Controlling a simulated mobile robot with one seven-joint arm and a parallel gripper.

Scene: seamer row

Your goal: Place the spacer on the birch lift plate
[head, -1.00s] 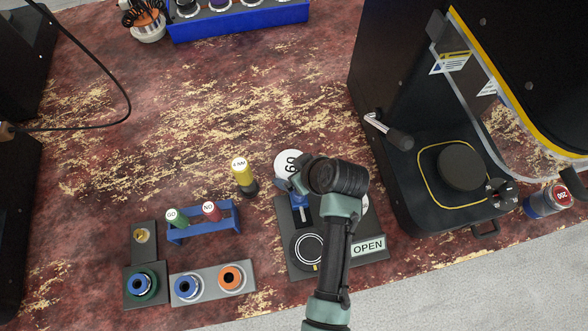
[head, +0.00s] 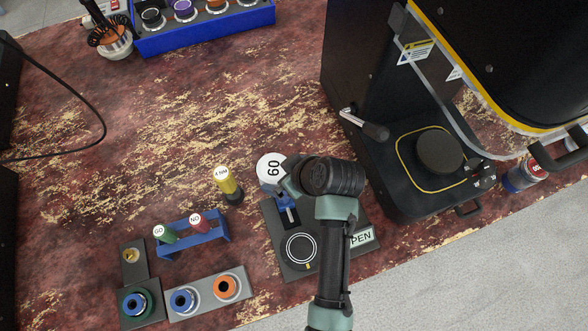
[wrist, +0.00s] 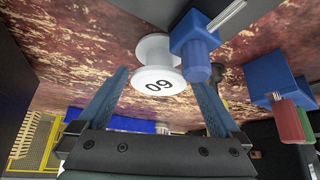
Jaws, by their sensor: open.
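The spacer (head: 269,168) is a white spool with a flat top marked 60, standing on the table at the back edge of a dark grey fixture. It also shows in the wrist view (wrist: 157,80), with a narrower waist between two flanges. My gripper (wrist: 158,84) is open, its two blue-grey fingers on either side of the spacer's marked end; I cannot tell whether they touch it. A round black plate (head: 439,152) sits inside a yellow outline on the black machine's base, probably the lift plate; no birch label is readable.
The black machine (head: 350,75) stands to the right, with a lever (head: 366,126) and a clear guard. The fixture (head: 285,262) has a blue slide. A yellow plug gauge (head: 226,183) and a blue rack (head: 188,236) stand left. The table's middle is clear.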

